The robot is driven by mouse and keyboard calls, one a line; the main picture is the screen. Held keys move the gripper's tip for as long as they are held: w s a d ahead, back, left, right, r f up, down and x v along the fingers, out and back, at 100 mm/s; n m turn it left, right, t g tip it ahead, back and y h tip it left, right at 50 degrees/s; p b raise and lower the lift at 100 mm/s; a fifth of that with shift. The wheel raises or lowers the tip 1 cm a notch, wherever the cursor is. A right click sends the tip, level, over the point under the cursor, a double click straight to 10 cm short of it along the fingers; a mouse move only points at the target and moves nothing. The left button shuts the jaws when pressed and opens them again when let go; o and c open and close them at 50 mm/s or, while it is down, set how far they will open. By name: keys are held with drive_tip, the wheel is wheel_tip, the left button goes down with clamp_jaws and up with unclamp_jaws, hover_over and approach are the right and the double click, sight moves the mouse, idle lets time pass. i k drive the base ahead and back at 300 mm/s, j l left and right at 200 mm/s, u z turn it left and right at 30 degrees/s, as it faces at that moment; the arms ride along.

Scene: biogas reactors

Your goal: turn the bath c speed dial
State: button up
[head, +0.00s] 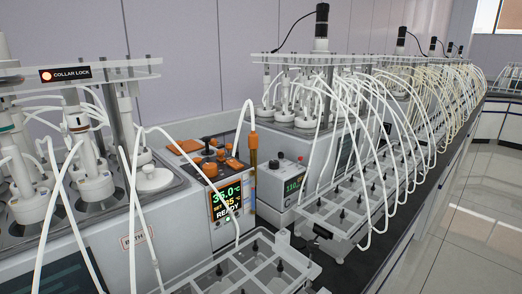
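I cannot make out a dial marked as the bath c speed dial. A small grey control box (283,182) stands in the middle of the head view, with a green-lit display (293,185) and small dark and red parts on top. To its left is a heater unit (222,232) with an orange top and a screen (226,202) reading 36.0°C and READY. A bath label (134,240) sits on the near bath's front, its letter partly covered by a white tube. My gripper is not in view.
White tubes arc from the reactor vessels to trays along the bench front, crossing before the bath fronts. A clear-walled tray (232,268) is nearest, another (335,212) beyond it. A COLLAR LOCK sign (66,75) is at upper left. The floor (470,235) at right is clear.

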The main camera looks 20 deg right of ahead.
sight(273, 164)
drive_tip(key=i+l+u, duration=0.25)
drive_tip(key=u, duration=0.25)
drive_tip(key=i+l+u, duration=0.15)
drive_tip(key=l+u, duration=0.3)
